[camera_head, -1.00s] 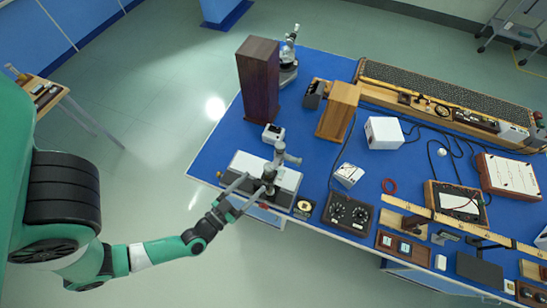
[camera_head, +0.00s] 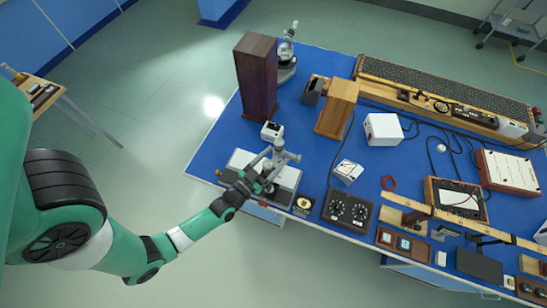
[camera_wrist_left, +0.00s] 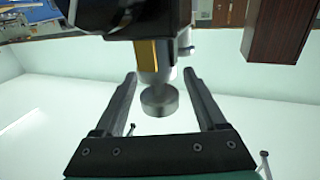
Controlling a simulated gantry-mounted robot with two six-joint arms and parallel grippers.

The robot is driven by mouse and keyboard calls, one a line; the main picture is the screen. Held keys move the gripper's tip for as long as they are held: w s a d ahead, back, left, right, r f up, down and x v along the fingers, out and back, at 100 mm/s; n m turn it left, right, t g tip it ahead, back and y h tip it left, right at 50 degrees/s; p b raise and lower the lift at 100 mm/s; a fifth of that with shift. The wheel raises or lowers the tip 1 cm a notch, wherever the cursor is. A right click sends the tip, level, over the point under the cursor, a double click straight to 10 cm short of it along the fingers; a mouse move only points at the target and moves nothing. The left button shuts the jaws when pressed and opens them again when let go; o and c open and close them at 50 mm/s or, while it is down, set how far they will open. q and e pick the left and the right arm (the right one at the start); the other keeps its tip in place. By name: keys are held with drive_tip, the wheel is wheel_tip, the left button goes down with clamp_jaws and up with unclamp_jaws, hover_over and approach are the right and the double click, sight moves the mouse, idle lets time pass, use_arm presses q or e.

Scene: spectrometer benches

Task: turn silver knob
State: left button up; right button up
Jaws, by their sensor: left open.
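The silver knob (camera_wrist_left: 159,100) is a short round metal cylinder on a stem below a grey and brass-coloured instrument part (camera_wrist_left: 150,58) in the left wrist view. My left gripper (camera_wrist_left: 160,78) is open, with one finger on each side of the knob and visible gaps between. In the head view my left gripper (camera_head: 262,168) is over the pale box-like instrument (camera_head: 287,178) with a grey upright (camera_head: 278,148) at the bench's left end. The knob is hard to make out there behind the gripper. My right gripper is not in view.
A dark wooden block (camera_head: 257,80) stands upright behind the instrument, with a small white device (camera_head: 272,131) between. A black two-dial box (camera_head: 347,209) lies to the right. The blue bench top (camera_head: 222,140) is clear to the left.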

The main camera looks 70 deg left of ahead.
use_arm(q)
clamp_jaws()
drive_tip(key=shift+r, duration=0.1)
drive_tip(key=shift+r+n+g+y+p, duration=0.15)
drive_tip(key=shift+n+g+y+p, duration=0.25)
drive_tip(key=shift+n+y+p, duration=0.55)
drive_tip(key=g+y+p, duration=0.1)
drive_tip(key=n+y+p, duration=0.1)
drive_tip(key=shift+s+a+g+p, duration=0.15)
drive_tip(key=shift+a+g+p, duration=0.05)
drive_tip(key=shift+g+p, duration=0.2)
drive_tip(key=shift+s+a+n+g+y, duration=0.1)
drive_tip(key=shift+n+g+y, duration=0.55)
drive_tip(key=shift+g+y, duration=0.15)
drive_tip(key=shift+s+a+f+n+g+y, duration=0.1)
drive_tip(key=shift+s+n+g+y, duration=0.05)
drive_tip(key=shift+n+g+y, duration=0.4)
drive_tip(key=shift+s+a+f+n+g+y, duration=0.15)
drive_tip(key=shift+n+g+y, duration=0.15)
drive_tip(key=shift+n+g, duration=0.35)
